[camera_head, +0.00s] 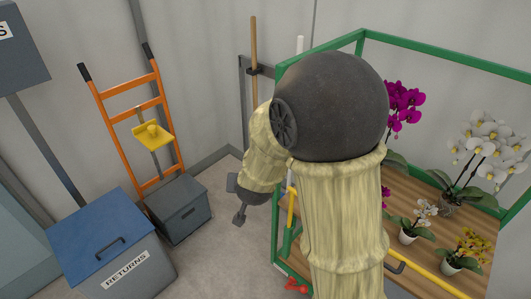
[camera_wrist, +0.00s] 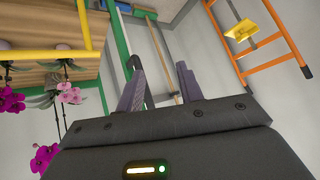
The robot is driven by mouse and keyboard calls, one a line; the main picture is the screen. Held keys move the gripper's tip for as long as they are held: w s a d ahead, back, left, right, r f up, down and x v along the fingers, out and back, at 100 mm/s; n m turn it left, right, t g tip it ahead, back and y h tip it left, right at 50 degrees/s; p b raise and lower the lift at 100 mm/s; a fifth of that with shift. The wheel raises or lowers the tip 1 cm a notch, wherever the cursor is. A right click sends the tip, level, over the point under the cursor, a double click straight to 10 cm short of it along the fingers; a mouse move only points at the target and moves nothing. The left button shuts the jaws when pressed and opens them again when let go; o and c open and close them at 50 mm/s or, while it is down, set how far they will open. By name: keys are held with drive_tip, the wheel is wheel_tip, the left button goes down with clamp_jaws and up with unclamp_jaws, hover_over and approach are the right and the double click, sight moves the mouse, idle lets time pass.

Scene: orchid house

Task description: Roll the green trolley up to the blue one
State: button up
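The green trolley (camera_head: 430,55) stands at the right in the head view. It has a green frame, a wooden shelf (camera_head: 450,225) with orchids, a yellow bar (camera_head: 440,285) and a red part low down near the floor. My arm hides much of its left side. My gripper (camera_head: 240,214) points down just left of the trolley's frame. In the wrist view my gripper (camera_wrist: 160,72) has its fingers apart and no object clearly held. A green post (camera_wrist: 122,45) passes behind the left finger; I cannot tell whether they touch. The blue trolley is not in view.
A blue bin (camera_head: 100,225) labelled RETURNS and a grey box (camera_head: 180,208) stand at the left. An orange hand truck (camera_head: 165,125) with a yellow item (camera_head: 152,135) leans on the wall. A broom handle (camera_head: 254,70) stands behind. Some floor (camera_head: 215,240) is clear between bin and trolley.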

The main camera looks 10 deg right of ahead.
drive_tip(key=w+a+f+m+t+h+b, duration=0.1)
drive_tip(key=w+a+m+t+h, duration=0.15)
drive_tip(key=w+h, duration=0.2)
drive_tip(key=s+m+h, duration=0.1)
drive_tip(key=h, duration=0.1)
drive_tip(key=s+a+m+t+h+b, duration=0.1)
drive_tip(key=h, duration=0.2)
drive_tip(key=s+m+t+h, duration=0.1)
drive_tip(key=h, duration=0.1)
drive_tip(key=shift+s+a+r+h, duration=0.15)
drive_tip(key=shift+s+r+h, duration=0.1)
drive_tip(key=shift+s, duration=0.15)
drive_tip(key=p+x, duration=0.3)
drive_tip(key=x, duration=1.4)
drive_tip(key=shift+w+d+f, duration=0.15)
drive_tip(key=shift+w+d, duration=0.05)
clamp_jaws()
